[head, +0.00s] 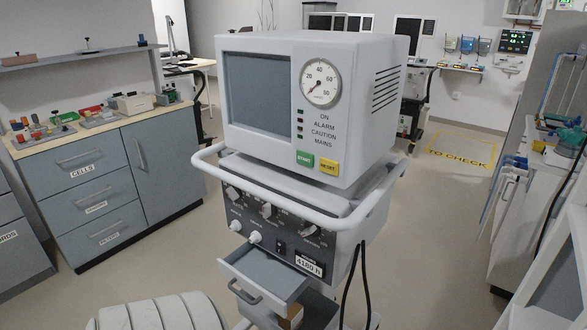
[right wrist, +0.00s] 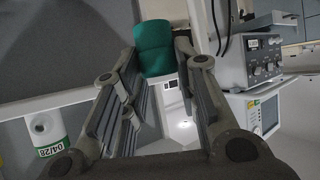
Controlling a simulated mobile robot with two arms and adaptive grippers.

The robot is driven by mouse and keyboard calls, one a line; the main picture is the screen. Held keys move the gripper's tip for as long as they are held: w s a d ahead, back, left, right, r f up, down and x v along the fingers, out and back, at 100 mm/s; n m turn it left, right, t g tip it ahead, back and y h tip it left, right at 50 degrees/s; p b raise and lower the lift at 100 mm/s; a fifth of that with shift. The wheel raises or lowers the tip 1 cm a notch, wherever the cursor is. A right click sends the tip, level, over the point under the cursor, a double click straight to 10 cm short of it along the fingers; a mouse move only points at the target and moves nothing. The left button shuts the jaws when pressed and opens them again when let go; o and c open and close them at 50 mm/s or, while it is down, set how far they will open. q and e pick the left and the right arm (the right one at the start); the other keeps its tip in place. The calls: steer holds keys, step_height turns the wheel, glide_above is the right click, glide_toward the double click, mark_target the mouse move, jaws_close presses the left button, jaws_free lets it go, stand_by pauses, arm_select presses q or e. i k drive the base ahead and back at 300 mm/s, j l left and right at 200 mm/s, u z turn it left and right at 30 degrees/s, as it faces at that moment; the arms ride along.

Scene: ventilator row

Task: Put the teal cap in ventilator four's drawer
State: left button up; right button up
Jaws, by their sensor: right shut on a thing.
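The teal cap (right wrist: 153,47) shows in the right wrist view between the fingertips of my right gripper (right wrist: 154,72), which is shut on it. Neither the cap nor the right gripper shows in the head view. In the head view a white ventilator (head: 310,110) with a dark screen and a round gauge stands in the middle. My left gripper is not in view.
A white rail (head: 290,213) runs around the ventilator above the drawer. Dark cables (head: 356,285) hang at its right side. A cabinet (head: 110,180) with clutter on top stands at left.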

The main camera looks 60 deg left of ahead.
mark_target(264, 278)
steer(key=k+j, duration=0.1)
steer(key=j, duration=0.4)
steer(key=k+j, duration=0.1)
steer(key=j, duration=0.35)
steer(key=k+j, duration=0.15)
steer(key=j, duration=0.35)
steer(key=k+j, duration=0.1)
steer(key=j, duration=0.4)
steer(key=k+j, duration=0.1)
steer(key=j, duration=0.4)
steer(key=k+j, duration=0.1)
steer(key=j, duration=0.35)
steer(key=k+j, duration=0.1)
steer(key=j, duration=0.4)
steer(key=k+j, duration=0.1)
steer(key=j, duration=0.4)
